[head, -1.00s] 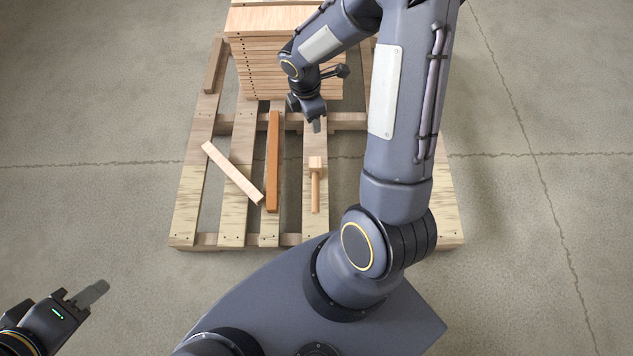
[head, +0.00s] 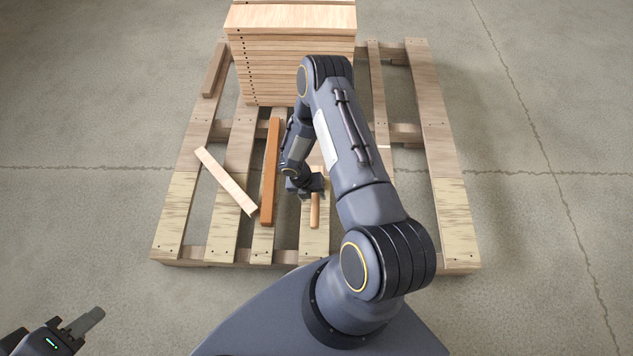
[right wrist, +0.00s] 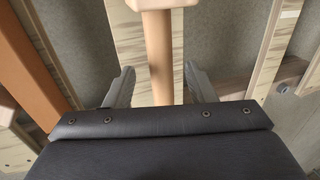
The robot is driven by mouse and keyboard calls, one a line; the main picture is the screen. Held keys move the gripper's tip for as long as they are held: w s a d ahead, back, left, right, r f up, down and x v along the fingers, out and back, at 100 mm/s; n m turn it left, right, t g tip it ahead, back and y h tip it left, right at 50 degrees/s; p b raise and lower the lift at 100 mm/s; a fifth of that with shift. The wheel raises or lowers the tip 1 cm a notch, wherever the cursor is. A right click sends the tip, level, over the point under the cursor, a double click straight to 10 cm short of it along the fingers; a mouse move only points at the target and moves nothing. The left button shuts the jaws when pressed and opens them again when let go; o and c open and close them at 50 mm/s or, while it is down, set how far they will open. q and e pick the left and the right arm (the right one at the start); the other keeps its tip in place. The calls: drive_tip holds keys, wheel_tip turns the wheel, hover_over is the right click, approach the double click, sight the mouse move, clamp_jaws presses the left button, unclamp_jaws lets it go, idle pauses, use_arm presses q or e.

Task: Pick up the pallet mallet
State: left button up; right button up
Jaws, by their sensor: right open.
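The pallet mallet (head: 315,211) lies on a slat of the wooden pallet (head: 437,140), its handle toward me. My right gripper (head: 309,194) is above it and hides part of it in the head view. In the right wrist view the mallet's handle (right wrist: 158,60) runs between the two spread fingers of the right gripper (right wrist: 160,85), with a gap on each side. The right gripper is open and empty. My left gripper (head: 82,322) is at the lower left, off the pallet, and too small to tell its opening.
A stack of boards (head: 290,60) stands at the pallet's back. A reddish-brown bar (head: 270,170) and a pale slanted stick (head: 225,181) lie left of the mallet. The pallet has open gaps between slats. Concrete floor around it is clear.

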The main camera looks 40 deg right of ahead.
sight(315, 197)
drive_tip(key=x, duration=0.2)
drive_tip(key=b+x, duration=0.1)
drive_tip(key=x, duration=0.1)
drive_tip(key=shift+w+d, duration=0.2)
drive_tip(key=shift+r, duration=0.1)
drive_tip(key=shift+c, duration=0.4)
clamp_jaws()
idle(0.6)
